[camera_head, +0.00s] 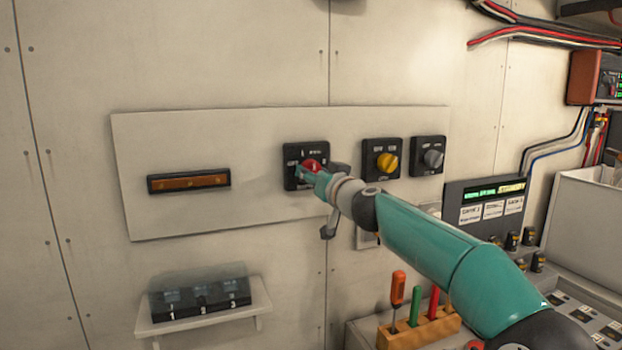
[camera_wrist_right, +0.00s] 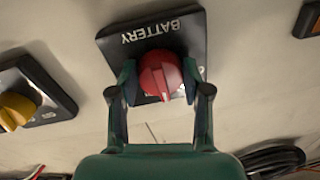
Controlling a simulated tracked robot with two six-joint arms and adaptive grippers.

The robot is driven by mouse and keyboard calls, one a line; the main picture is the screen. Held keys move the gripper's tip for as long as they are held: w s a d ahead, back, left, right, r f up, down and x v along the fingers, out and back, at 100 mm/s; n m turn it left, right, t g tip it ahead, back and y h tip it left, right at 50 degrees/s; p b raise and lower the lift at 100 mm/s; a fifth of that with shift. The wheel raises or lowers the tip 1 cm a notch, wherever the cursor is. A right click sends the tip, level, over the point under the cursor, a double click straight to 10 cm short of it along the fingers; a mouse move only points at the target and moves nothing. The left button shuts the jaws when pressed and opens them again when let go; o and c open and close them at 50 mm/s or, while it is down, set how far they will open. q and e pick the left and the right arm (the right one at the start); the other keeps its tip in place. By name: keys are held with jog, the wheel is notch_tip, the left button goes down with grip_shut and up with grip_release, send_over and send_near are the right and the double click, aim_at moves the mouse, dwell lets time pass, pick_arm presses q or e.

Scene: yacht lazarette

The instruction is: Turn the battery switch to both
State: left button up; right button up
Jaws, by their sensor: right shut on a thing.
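The battery switch is a red round knob (camera_head: 311,166) on a black square plate (camera_head: 292,181), mounted on a pale wall panel. In the right wrist view the red knob (camera_wrist_right: 160,75) sits on its plate (camera_wrist_right: 190,32), which is lettered BATTERY and appears upside down. My right gripper (camera_head: 310,169) reaches the knob from the lower right. In the wrist view its two fingers (camera_wrist_right: 160,85) stand on either side of the knob and are shut on it. The knob's white mark shows, but the position it points to cannot be read. My left gripper is not in view.
A yellow knob (camera_head: 387,163) and a grey knob (camera_head: 433,159) sit to the right on their own black plates. An amber display (camera_head: 189,182) is at the left. Below are a shelf (camera_head: 205,314) with numbered switches and a wooden rack (camera_head: 420,330) holding screwdrivers.

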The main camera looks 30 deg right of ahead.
jog(key=shift+a+m+h, duration=0.1)
jog(key=shift+m+h, duration=0.3)
jog(key=shift+m, duration=1.9)
jog(key=o, duration=1.2)
jog(key=shift+w, duration=0.15)
jog(key=shift+c, duration=0.2)
jog(key=v, duration=1.2)
